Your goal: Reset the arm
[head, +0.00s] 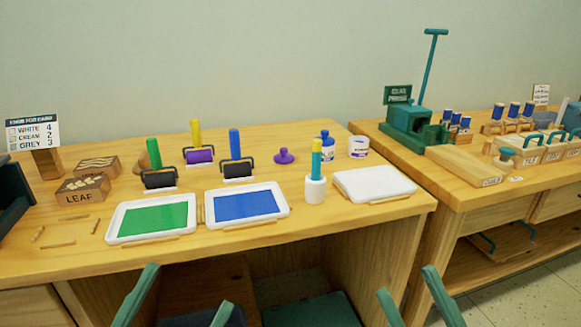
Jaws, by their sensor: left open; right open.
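My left gripper (189,287) shows at the bottom edge, left of the middle, as two teal fingers spread wide apart. It is open with nothing between its fingers. My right gripper (407,281) shows at the bottom edge, right of the middle, also as two spread teal fingers. It is open and empty. Both grippers appear in front of the wooden table (300,222), low in the picture and apart from the things on its top. The rest of both arms is out of view.
The table holds a green ink tray (150,219), a blue ink tray (246,204), several rollers, stamp blocks (83,191), a white pad (374,183) and a white holder (315,189). A second table (463,191) at right bears a green press (408,118). Beneath the first table is a dark opening.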

